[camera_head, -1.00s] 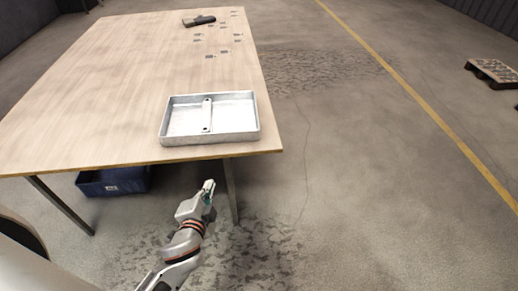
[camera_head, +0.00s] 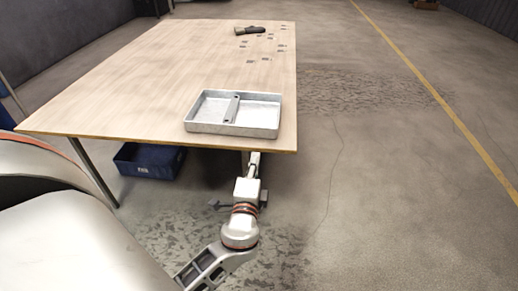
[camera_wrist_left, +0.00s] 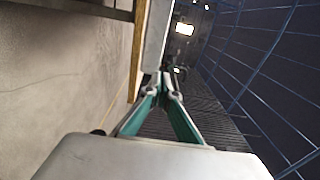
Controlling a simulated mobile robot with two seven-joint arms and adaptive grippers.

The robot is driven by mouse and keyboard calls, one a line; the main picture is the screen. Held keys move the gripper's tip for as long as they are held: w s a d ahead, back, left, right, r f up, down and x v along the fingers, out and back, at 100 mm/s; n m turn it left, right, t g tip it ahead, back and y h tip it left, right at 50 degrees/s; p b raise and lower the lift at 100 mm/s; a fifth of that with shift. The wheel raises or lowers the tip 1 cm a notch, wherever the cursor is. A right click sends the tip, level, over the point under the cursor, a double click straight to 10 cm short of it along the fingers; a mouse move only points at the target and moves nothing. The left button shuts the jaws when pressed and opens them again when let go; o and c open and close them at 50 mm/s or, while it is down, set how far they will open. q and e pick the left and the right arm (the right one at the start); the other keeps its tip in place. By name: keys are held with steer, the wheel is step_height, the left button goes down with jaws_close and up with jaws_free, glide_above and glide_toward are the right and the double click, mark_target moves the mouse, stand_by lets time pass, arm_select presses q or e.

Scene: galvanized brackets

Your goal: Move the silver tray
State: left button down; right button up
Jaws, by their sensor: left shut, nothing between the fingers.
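The silver tray (camera_head: 262,131) is a shallow rectangular metal tray lying flat on the near right corner of the wooden table (camera_head: 110,90). A grey strip with dark holes (camera_head: 231,107) runs across its inside. In the left wrist view a grey side of the tray (camera_wrist_left: 156,40) shows just beyond the fingers, beside the table's wooden edge (camera_wrist_left: 137,55). My left gripper (camera_head: 255,158) is just off the table's near edge, in front of the tray. Its fingers (camera_wrist_left: 163,82) are shut with nothing between them. Contact with the tray cannot be told. My right gripper is out of view.
A black-handled tool (camera_head: 250,30) and several small flat pieces lie at the table's far right. A blue bin (camera_head: 150,161) stands on the floor beneath the table, near a table leg (camera_head: 95,173). The floor right of the table is clear.

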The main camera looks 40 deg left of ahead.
mark_target(232, 119)
arm_select(q)
steer(key=x, duration=0.9)
steer(key=shift+w+a, duration=0.2)
steer(key=shift+w, duration=0.05)
steer(key=a, duration=0.3)
steer(key=shift+w, duration=0.3)
steer(key=shift+w+a, duration=0.1)
steer(key=shift+a, duration=0.3)
steer(key=w+a, duration=0.1)
steer(key=a, duration=0.6)
steer(key=w+a, duration=0.1)
steer(key=a, duration=0.3)
steer(key=shift+w+a+b, duration=0.15)
steer(key=shift+w+b, duration=0.15)
steer(key=shift+w, duration=0.1)
